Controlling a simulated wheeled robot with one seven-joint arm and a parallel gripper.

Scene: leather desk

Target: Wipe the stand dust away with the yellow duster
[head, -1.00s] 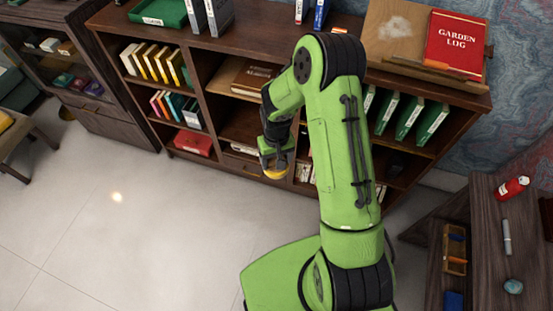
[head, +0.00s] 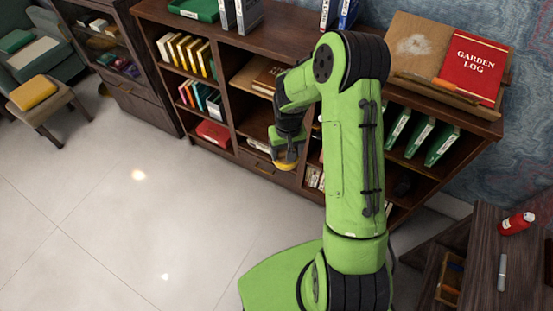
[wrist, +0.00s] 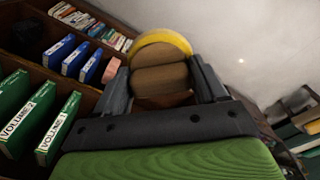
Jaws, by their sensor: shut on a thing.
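The yellow duster (wrist: 162,44) is between the two fingers of my gripper (wrist: 165,85) in the wrist view; it has a brown body and a yellow rim. My gripper (head: 286,157) is shut on it and holds it in the air in front of the low shelf unit in the head view, where a bit of the duster's yellow (head: 283,166) shows below the fingers. The wooden stand (head: 408,52) is on top of the shelf unit at the right. A pale dust patch (head: 414,44) lies on its left part, beside the red Garden Log book (head: 472,66).
The shelf unit (head: 280,38) holds books and green binders (head: 420,136). An orange-handled tool (head: 450,87) lies along the stand's lower ledge. A dark side table (head: 490,245) with a red bottle (head: 516,223) is at the right.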

